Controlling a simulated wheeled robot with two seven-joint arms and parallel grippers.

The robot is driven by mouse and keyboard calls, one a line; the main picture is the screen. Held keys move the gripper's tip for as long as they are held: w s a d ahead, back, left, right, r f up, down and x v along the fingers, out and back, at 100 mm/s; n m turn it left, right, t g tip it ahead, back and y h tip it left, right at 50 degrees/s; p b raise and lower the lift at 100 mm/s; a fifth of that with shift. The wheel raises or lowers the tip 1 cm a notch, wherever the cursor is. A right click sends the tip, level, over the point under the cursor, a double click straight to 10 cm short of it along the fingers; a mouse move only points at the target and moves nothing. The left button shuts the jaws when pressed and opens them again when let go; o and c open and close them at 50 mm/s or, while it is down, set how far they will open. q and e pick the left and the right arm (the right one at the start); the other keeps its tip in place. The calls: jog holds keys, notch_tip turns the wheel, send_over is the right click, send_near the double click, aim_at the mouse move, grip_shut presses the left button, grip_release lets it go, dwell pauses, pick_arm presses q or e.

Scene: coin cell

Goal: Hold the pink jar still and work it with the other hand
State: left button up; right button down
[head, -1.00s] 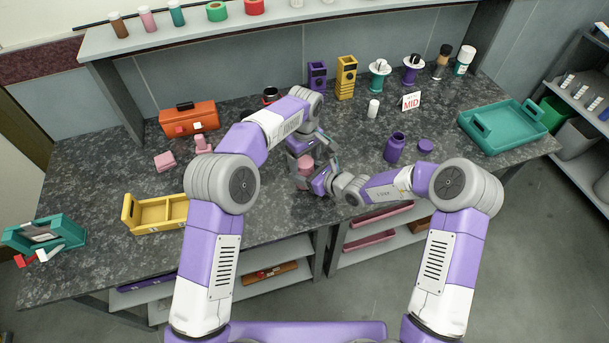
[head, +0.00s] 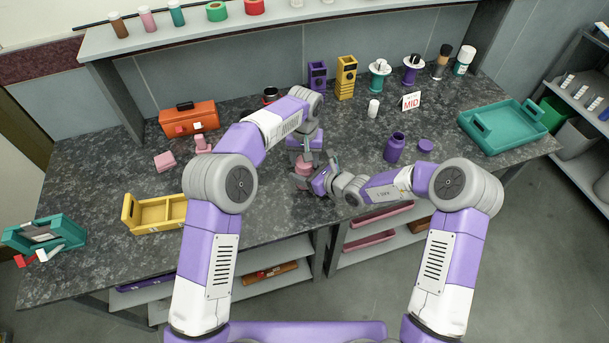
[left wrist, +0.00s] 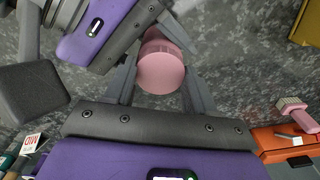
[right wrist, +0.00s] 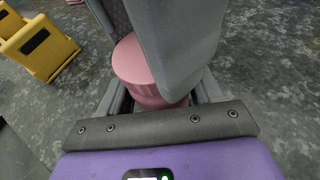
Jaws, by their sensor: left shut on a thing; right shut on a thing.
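The pink jar (head: 304,167) stands at the front middle of the counter, partly hidden between my two hands. My left gripper (head: 304,158) comes down on it from above. In the left wrist view its fingers (left wrist: 160,88) are shut on the round pink top (left wrist: 160,72). My right gripper (head: 306,184) comes in low from the right and is shut on the jar's body. In the right wrist view the wider pink lid (right wrist: 128,62) sits above the body (right wrist: 150,97), and a grey finger of my left gripper covers part of it.
A yellow tray (head: 150,230) and pink pieces (head: 165,161) lie left. An orange box (head: 188,117) stands behind them. A purple jar (head: 395,147) stands right with a purple lid (head: 426,145) beside it. A teal tray (head: 540,128) is far right. Counter around the jar is clear.

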pick_arm(q)
jog(key=m, duration=0.3)
jog(key=shift+m, duration=0.4)
jog(key=m, duration=0.3)
jog(key=shift+m, duration=0.4)
jog(key=o, duration=1.1)
jog(key=shift+o, duration=0.3)
jog(key=shift+s+d, duration=0.1)
jog(key=shift+r, duration=2.3)
jog(key=shift+c, duration=0.3)
